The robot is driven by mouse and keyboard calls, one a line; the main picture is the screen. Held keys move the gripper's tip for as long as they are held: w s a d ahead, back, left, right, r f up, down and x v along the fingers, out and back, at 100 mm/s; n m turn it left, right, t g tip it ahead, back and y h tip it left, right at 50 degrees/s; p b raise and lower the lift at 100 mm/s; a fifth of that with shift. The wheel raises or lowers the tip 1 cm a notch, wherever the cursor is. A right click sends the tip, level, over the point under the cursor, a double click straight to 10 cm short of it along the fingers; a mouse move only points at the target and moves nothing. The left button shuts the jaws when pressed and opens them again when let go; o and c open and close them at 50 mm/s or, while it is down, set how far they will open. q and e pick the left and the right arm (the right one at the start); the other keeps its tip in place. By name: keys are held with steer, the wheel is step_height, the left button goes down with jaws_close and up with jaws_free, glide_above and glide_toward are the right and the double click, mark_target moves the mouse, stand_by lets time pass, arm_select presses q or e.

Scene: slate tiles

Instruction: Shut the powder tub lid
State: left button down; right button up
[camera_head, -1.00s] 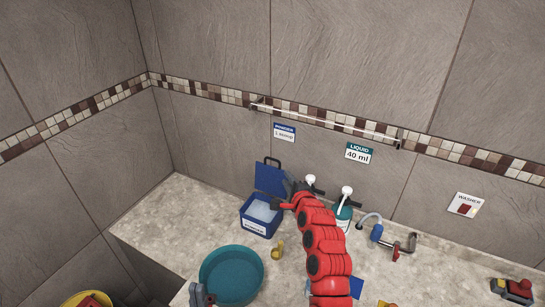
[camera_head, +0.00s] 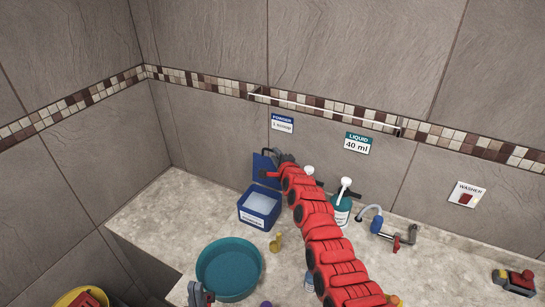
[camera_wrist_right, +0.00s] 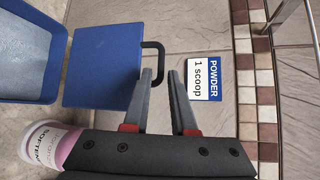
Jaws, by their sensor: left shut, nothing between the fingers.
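The blue powder tub (camera_head: 258,221) stands on the counter with white powder inside. Its blue lid (camera_head: 262,180) is open and stands up at the back; it also shows in the right wrist view (camera_wrist_right: 103,65), with a dark loop handle (camera_wrist_right: 158,60) on its edge. My right gripper (camera_head: 272,164) is at the upper right of the lid. In the right wrist view its fingers (camera_wrist_right: 161,75) are apart with nothing between them, and the left fingertip overlaps the handle; contact cannot be told. My left gripper (camera_head: 200,294) is shut and empty at the bottom, near the teal basin.
The teal basin (camera_head: 230,268) and a small yellow figure (camera_head: 276,243) stand in front of the tub. A pump bottle (camera_head: 342,212) and a tap (camera_head: 398,238) are right of my right arm. A softener bottle (camera_wrist_right: 40,147) is close by. The tiled wall is behind the lid.

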steer(key=shift+f+b+x, duration=0.2)
steer(key=shift+b+x, duration=2)
steer(key=shift+b, duration=2.95)
steer(key=shift+r+b, duration=0.25)
steer(key=shift+b, duration=0.05)
jaws_close()
